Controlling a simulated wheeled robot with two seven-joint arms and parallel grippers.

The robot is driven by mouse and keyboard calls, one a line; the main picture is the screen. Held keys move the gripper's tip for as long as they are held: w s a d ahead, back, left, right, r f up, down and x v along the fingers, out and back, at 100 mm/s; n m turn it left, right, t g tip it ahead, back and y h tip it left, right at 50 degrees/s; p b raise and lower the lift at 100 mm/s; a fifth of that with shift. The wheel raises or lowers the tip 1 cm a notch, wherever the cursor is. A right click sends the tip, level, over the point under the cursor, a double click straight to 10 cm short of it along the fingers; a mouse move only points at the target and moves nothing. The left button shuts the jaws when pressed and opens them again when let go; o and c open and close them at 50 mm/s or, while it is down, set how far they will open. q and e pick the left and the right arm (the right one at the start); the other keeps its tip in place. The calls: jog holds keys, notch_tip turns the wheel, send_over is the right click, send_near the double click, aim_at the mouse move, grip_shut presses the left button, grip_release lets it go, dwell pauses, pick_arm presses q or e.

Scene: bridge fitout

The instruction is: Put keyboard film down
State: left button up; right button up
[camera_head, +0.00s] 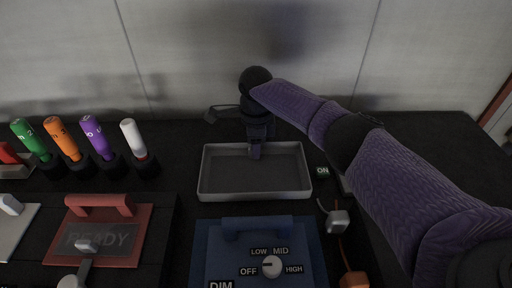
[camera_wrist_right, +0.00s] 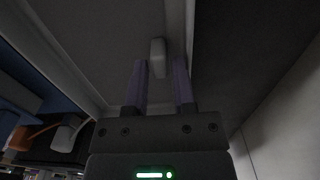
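My right gripper (camera_head: 255,152) reaches down over the grey tray (camera_head: 205,190) at the back middle of the console. In the right wrist view, the fingers of my right gripper (camera_wrist_right: 161,75) stand apart. A small pale grey tab (camera_wrist_right: 157,55) shows between and just beyond their tips, with gaps on both sides. I cannot tell whether this tab belongs to the keyboard film, and no film is clearly recognisable. The tray interior (camera_wrist_right: 95,35) looks plain grey. My left gripper is not in view.
Green, orange, purple and white handles (camera_head: 133,140) stand at the left. A red READY panel (camera_head: 133,220) and a blue dimmer panel (camera_head: 205,245) lie in front. A cabled plug (camera_head: 338,222) is right of the tray. A pale wall (camera_head: 190,60) rises behind.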

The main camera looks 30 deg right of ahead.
pick_arm(q)
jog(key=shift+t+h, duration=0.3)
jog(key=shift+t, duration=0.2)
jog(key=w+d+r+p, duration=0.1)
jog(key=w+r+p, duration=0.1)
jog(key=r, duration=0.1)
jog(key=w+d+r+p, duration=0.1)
jog(key=p, duration=0.1)
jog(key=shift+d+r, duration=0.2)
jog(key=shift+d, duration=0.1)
pick_arm(e)
notch_tip(320, 180, up, 11)
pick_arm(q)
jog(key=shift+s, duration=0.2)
